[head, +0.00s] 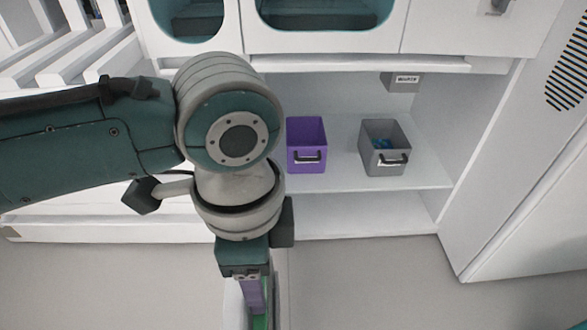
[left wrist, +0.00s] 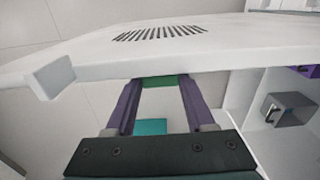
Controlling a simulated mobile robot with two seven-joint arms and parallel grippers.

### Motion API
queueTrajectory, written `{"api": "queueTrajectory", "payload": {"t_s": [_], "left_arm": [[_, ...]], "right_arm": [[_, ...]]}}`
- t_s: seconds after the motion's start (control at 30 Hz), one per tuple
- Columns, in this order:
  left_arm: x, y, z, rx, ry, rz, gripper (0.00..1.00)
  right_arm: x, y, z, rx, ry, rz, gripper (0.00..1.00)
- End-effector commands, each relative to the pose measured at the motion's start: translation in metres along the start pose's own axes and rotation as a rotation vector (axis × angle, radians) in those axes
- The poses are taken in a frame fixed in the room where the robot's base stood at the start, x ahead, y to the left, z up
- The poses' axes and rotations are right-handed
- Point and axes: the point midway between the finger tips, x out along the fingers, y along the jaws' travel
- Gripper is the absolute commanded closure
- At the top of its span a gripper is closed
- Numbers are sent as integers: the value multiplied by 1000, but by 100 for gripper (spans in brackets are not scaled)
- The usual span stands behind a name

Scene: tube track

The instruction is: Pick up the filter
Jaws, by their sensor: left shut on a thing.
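My left gripper (head: 256,300) points down at the bottom of the head view, in front of the shelf. In the left wrist view its two purple fingers (left wrist: 163,92) stand apart with a green piece (left wrist: 165,80) between their tips. The gripper is shut on this piece, which I take to be the filter. Its green edge also shows in the head view (head: 262,322), partly hidden by the gripper and cut by the frame. My right gripper is in neither view.
A purple bin (head: 306,158) and a grey bin (head: 383,160) with blue contents stand on the white shelf (head: 425,172). A white panel with dark slots (left wrist: 160,33) lies close beyond the fingertips in the left wrist view. Grey floor (head: 380,290) is clear at lower right.

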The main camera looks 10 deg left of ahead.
Motion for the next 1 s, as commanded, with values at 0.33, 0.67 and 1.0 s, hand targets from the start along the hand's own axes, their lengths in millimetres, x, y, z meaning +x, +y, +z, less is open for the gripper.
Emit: {"api": "queueTrajectory", "payload": {"t_s": [0.33,0.67,1.0], "left_arm": [[-84,-1,0,0,3,-2,100],[-157,-1,0,-1,3,-3,100],[-214,0,0,0,3,-1,100]], "right_arm": [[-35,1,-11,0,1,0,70],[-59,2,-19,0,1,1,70],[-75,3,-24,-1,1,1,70]]}}
